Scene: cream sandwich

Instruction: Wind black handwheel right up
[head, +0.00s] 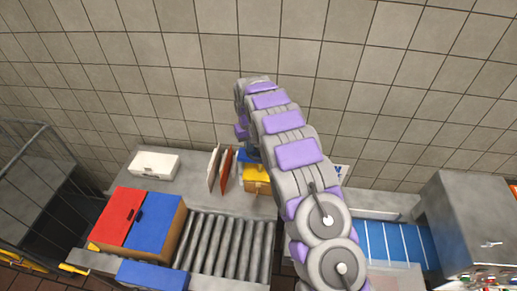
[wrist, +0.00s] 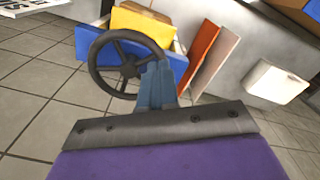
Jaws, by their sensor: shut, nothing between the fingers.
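The black handwheel (wrist: 129,70) shows in the wrist view, left of centre, with a round rim, spokes and a hub. It sits in front of a blue and yellow unit (wrist: 142,24). My gripper (wrist: 157,68) has blue fingers, closed together and empty. The fingertips overlap the lower right part of the wheel in the wrist view; I cannot tell whether they touch it. In the head view my arm hides the handwheel and the gripper; the yellow part of the unit (head: 256,181) shows left of the arm.
An orange board (wrist: 204,47) and a pale board (wrist: 217,60) stand beside the unit. A white box (head: 153,165) lies on the grey counter. Red and blue lids (head: 155,225), a roller conveyor (head: 222,245) and a blue belt (head: 395,243) are nearer.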

